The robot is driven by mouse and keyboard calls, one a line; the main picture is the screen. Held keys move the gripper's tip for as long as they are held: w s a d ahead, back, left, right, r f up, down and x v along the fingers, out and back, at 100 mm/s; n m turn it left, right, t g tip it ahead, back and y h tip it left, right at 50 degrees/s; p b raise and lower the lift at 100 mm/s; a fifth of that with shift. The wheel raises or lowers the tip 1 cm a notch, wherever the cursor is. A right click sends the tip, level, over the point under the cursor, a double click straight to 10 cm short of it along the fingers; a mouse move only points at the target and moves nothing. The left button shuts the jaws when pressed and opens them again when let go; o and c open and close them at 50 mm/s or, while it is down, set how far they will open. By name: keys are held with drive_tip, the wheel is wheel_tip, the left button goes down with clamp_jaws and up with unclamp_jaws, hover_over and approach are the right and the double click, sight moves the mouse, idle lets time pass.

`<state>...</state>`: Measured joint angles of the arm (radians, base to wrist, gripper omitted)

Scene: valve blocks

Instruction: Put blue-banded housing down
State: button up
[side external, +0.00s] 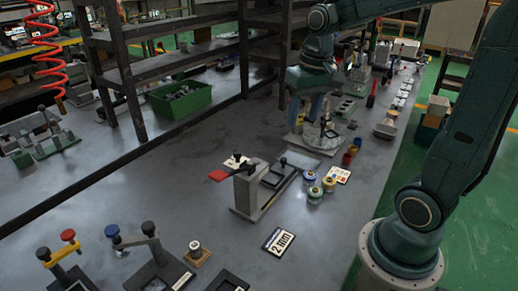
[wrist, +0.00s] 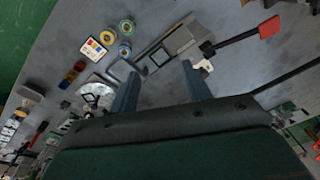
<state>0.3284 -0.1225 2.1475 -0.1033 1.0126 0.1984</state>
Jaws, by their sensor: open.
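The blue-banded housing (wrist: 125,51) stands on the grey bench in the wrist view, beside two other round housings. In the side external view it appears to be the rear one (side external: 309,178) of that group, right of the clamp fixture; its band is small there. My gripper (side external: 307,112) is behind the group, over the far part of the bench, pointing down. In the wrist view my gripper (wrist: 160,86) has its two blue fingers wide apart with nothing between them. The housing is outside the fingers, apart from them.
A clamp fixture (side external: 258,190) with a red handle stands left of the housings. A yellow-banded housing (side external: 329,184), a greenish one (side external: 315,195) and a colour card (side external: 340,175) are close by. Red and yellow cups (side external: 352,150) stand behind.

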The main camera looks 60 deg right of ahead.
drive_tip(key=s+a+r+n+t, duration=0.2)
drive_tip(key=s+a+n+t, duration=0.2)
drive_tip(key=s+a, duration=0.4)
drive_tip(key=s+n, duration=0.1)
drive_tip(key=s, duration=0.2)
drive_tip(key=shift+r, duration=0.35)
drive_tip(key=shift+o, duration=0.2)
drive_tip(key=shift+w, duration=0.1)
